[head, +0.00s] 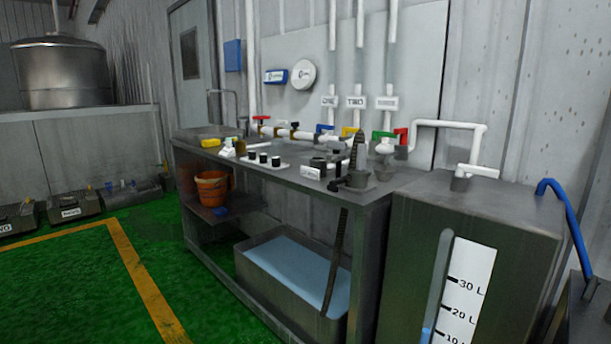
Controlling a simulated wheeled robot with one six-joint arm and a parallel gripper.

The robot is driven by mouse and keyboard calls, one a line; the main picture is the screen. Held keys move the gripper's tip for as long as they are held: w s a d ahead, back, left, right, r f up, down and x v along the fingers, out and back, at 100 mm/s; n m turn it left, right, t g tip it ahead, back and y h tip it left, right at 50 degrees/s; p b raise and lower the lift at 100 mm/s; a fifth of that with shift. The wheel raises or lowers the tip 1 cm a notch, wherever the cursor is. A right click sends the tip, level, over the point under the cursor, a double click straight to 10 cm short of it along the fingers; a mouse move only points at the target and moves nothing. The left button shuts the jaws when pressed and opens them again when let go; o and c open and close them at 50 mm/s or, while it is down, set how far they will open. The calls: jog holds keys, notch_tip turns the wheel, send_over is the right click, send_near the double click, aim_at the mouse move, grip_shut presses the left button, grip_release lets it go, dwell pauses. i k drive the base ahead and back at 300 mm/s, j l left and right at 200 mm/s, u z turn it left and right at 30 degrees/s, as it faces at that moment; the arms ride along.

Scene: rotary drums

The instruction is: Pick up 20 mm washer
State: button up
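I cannot make out a 20 mm washer in the head view; any washer is too small or hidden at this distance. A metal workbench (280,181) stands against the wall in the middle. On it is a small white rack (270,166) with several short black-topped pieces; I cannot tell what they are. A white label plate (311,173) sits at the bench's front edge, near dark round fittings (318,163). My gripper is not in the picture.
An orange bucket (212,188) stands on the lower shelf, with a water-filled tub (262,290) below. A grey tank with a litre scale (470,290) adjoins the bench's right end. Pipes and red, yellow, blue and green valves line the back. Green floor (60,280) is clear at left.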

aim_at(276, 159)
jog(key=i+j+z, duration=0.15)
jog(key=i+j, duration=0.2)
jog(key=i+j+z, duration=0.1)
jog(key=i+j, duration=0.3)
jog(key=i+j+z, duration=0.15)
jog(key=i+j, duration=0.25)
jog(key=i+j+z, duration=0.1)
jog(key=i+j, duration=0.25)
jog(key=j, duration=0.15)
jog(key=i+j+z, duration=0.15)
jog(key=i+j, duration=0.15)
jog(key=j, duration=0.2)
jog(key=i+j+z, duration=0.1)
jog(key=i+j, duration=0.2)
jog(key=j, duration=0.25)
jog(key=i+j+z, duration=0.15)
jog(key=i+j, duration=0.15)
jog(key=j, duration=0.25)
jog(key=i+j+z, duration=0.1)
jog(key=i+j, duration=0.15)
jog(key=j, duration=0.3)
